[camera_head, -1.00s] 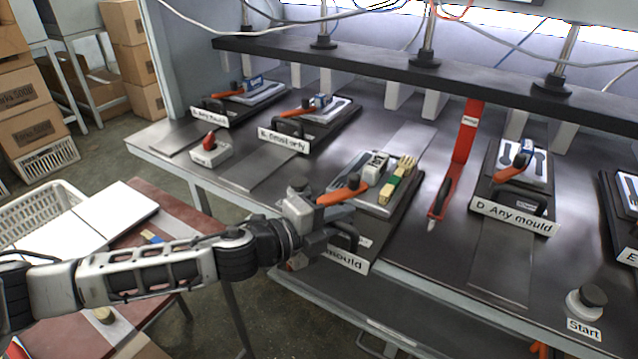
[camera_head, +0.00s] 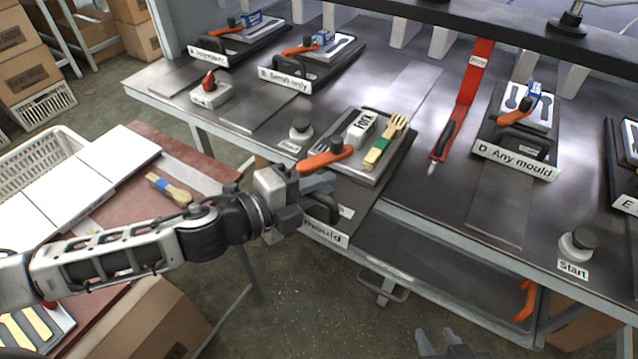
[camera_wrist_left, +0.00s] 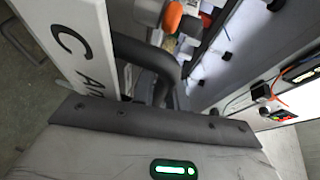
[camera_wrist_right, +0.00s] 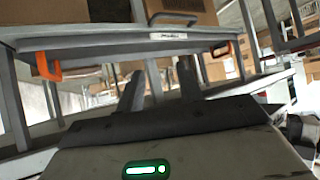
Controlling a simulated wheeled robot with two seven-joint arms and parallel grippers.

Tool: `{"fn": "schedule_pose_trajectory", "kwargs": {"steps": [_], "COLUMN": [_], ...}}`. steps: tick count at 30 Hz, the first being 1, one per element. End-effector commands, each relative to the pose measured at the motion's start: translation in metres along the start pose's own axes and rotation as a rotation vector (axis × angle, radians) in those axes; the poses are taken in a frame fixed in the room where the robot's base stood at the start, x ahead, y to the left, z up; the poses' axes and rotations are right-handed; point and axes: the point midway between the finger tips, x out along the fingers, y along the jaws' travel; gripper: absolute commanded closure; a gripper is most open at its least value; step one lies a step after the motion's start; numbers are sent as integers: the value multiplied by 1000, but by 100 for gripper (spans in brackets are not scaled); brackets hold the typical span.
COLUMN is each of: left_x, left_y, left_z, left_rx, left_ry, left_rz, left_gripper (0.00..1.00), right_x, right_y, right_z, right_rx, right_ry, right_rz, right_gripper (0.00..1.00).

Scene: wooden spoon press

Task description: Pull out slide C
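Slide C (camera_head: 372,193) is a dark plate carrying a mould with an orange lever (camera_head: 325,158), a white block marked FORK (camera_head: 362,127) and a yellow-green fork (camera_head: 386,142). Its front overhangs the table edge. Its label, partly hidden in the head view, reads C in the left wrist view (camera_wrist_left: 75,45). My left gripper (camera_head: 293,207) is at the black front handle (camera_head: 322,207) and appears shut on it; the handle also shows in the left wrist view (camera_wrist_left: 172,68). My right gripper (camera_head: 445,342) is empty and open, low in front of the table, its fingers apart in the right wrist view (camera_wrist_right: 160,90).
Slides A (camera_head: 235,45) and B (camera_head: 312,65) are left. Start buttons (camera_head: 300,130) (camera_head: 578,243) stand on the table. A red side table (camera_head: 135,200) is left; the floor in front is clear.

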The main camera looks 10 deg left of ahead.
Motion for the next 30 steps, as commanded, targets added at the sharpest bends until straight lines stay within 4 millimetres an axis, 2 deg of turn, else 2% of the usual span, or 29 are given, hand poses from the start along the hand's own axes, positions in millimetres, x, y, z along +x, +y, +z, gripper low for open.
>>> {"fn": "schedule_pose_trajectory", "kwargs": {"steps": [17,20,26,30], "left_x": [-5,-17,-56,-77], "left_y": [3,5,8,8], "left_z": [-1,-1,-2,-1], "left_rx": [-3,-3,-2,-4], "left_ry": [2,2,4,2], "left_rz": [5,7,11,10], "left_gripper": [77,77,77,77], "right_x": [0,2,9,12], "right_y": [2,2,1,0], "right_z": [4,7,14,10], "right_rx": [-9,-10,-8,-1], "right_ry": [-8,-8,-8,13], "right_rz": [0,-1,-5,-12], "right_gripper": [64,64,64,64]}}
